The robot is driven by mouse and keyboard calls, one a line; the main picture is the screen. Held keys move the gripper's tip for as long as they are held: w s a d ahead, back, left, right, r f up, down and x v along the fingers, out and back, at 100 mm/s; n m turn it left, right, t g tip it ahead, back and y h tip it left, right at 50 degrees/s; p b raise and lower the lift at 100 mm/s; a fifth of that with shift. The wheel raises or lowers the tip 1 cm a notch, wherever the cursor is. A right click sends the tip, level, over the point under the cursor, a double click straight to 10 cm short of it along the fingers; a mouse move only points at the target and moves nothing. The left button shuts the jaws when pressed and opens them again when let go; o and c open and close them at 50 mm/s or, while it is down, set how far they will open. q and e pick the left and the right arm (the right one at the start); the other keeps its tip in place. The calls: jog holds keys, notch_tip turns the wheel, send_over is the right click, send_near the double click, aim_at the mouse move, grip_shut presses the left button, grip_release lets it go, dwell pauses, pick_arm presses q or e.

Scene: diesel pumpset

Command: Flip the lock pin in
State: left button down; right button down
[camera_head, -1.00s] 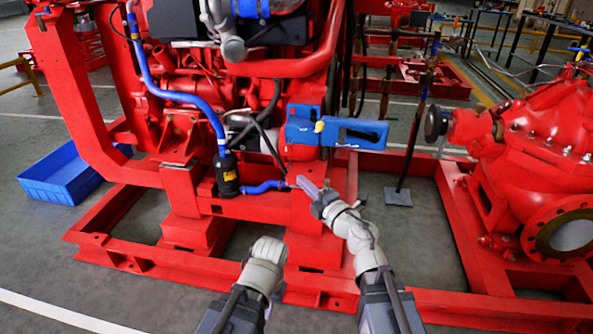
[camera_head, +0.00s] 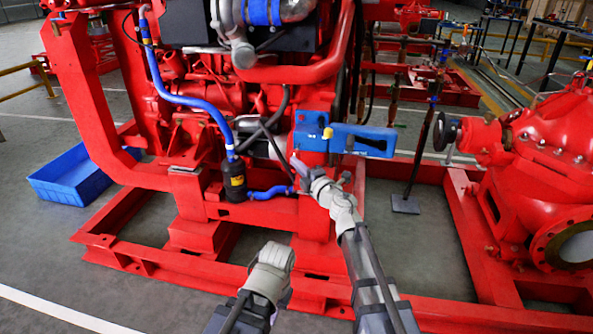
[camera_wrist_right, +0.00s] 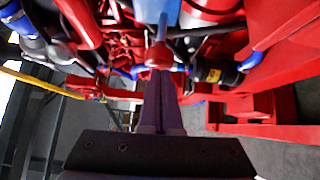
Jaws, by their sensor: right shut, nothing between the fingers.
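A blue housing (camera_head: 350,140) sits on the red pumpset, with a small yellow knob (camera_head: 327,132) on its front that may be the lock pin. My right gripper (camera_head: 295,160) is shut and empty, its fingertips just below and left of the knob, apart from it in this view. In the right wrist view the shut fingers (camera_wrist_right: 161,90) point at a reddish round knob (camera_wrist_right: 159,55) on a blue-grey stem. Whether they touch it, and whether it is the same knob, I cannot tell. My left arm shows low in the middle, but its fingers are not visible.
A blue hose (camera_head: 180,98) runs down to a black canister (camera_head: 234,180) left of my right gripper. The red base frame (camera_head: 200,258) lies below. A red pump (camera_head: 555,170) stands at right and a blue crate (camera_head: 72,180) on the floor at left.

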jog(key=w, duration=0.2)
jog(key=w+d, duration=0.1)
jog(key=w, duration=0.1)
jog(key=shift+w, duration=0.3)
dwell(0.3)
jog(key=shift+s+a, duration=0.15)
jog(key=shift+s, duration=0.3)
jog(key=s, duration=0.4)
pick_arm(q)
jog(key=shift+s+d+f, duration=0.15)
jog(key=shift+d+f, duration=0.05)
jog(key=shift+d, duration=0.15)
pick_arm(e)
send_near(299, 158)
jog(key=s, duration=0.2)
jog(key=shift+s+a+f, duration=0.2)
jog(key=shift+s+a, duration=0.1)
jog(key=shift+a, duration=0.1)
